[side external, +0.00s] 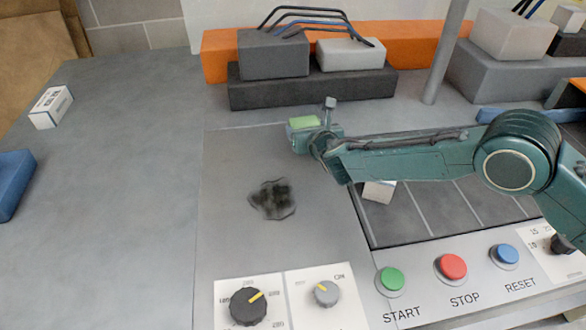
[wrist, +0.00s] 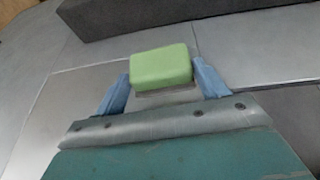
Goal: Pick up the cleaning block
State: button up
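The cleaning block (side external: 303,122) is a small light-green block at the end of my arm in the side external view. In the wrist view the green block (wrist: 161,66), with a greyish layer under it, sits between two blue fingers. My gripper (wrist: 162,82) has a finger against each side of it and looks shut on it. In the side view my gripper (side external: 305,132) is over the back of the grey panel, behind a dark smudge (side external: 272,198). The fingers are mostly hidden there, and the block's height above the panel is hard to tell.
A dark grey block (side external: 310,88) and an orange beam (side external: 215,55) stand behind. A dark recessed tray (side external: 430,210) lies under my arm, with a white box (side external: 379,191) in it. START, STOP and RESET buttons (side external: 452,267) and knobs (side external: 248,306) line the front. The left worktop is mostly clear.

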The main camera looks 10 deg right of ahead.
jog(key=shift+c, duration=1.3)
jog(key=shift+r, duration=0.1)
notch_tip(320, 180, up, 20)
jog(key=s+a+f, duration=1.2)
jog(key=s, duration=0.2)
jog(key=shift+s+a, duration=0.15)
jog(key=shift+f, duration=0.25)
